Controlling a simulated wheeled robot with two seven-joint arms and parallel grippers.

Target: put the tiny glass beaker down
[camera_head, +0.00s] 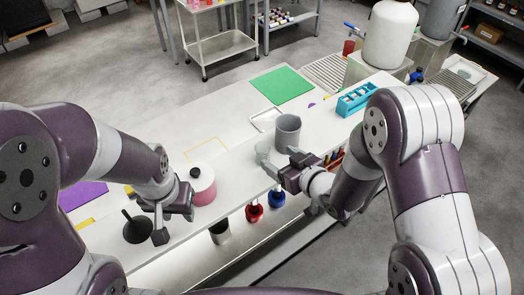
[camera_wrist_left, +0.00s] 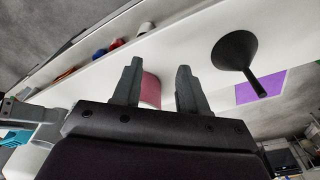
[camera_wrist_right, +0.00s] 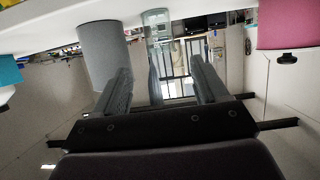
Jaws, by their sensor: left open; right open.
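The tiny glass beaker (camera_head: 263,153) is clear and stands upright on the white bench, left of a grey cylinder (camera_head: 288,132). In the right wrist view, which looks upside down, the beaker (camera_wrist_right: 157,22) shows beyond and between the fingers. My right gripper (camera_head: 281,164) is open close beside the beaker, with no finger visibly pressed on it; the exact gap is hard to judge. Its fingers also show in the right wrist view (camera_wrist_right: 163,78). My left gripper (camera_head: 174,222) is open and empty, low at the front left near a black funnel (camera_head: 137,229).
A pink-and-white bottle (camera_head: 203,187) stands beside my left gripper. Red (camera_head: 254,212) and blue (camera_head: 277,197) flasks are near the front edge. A blue rack (camera_head: 356,99) is at the right. A green mat (camera_head: 283,85) lies bare at the back; the bench left of the beaker is clear.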

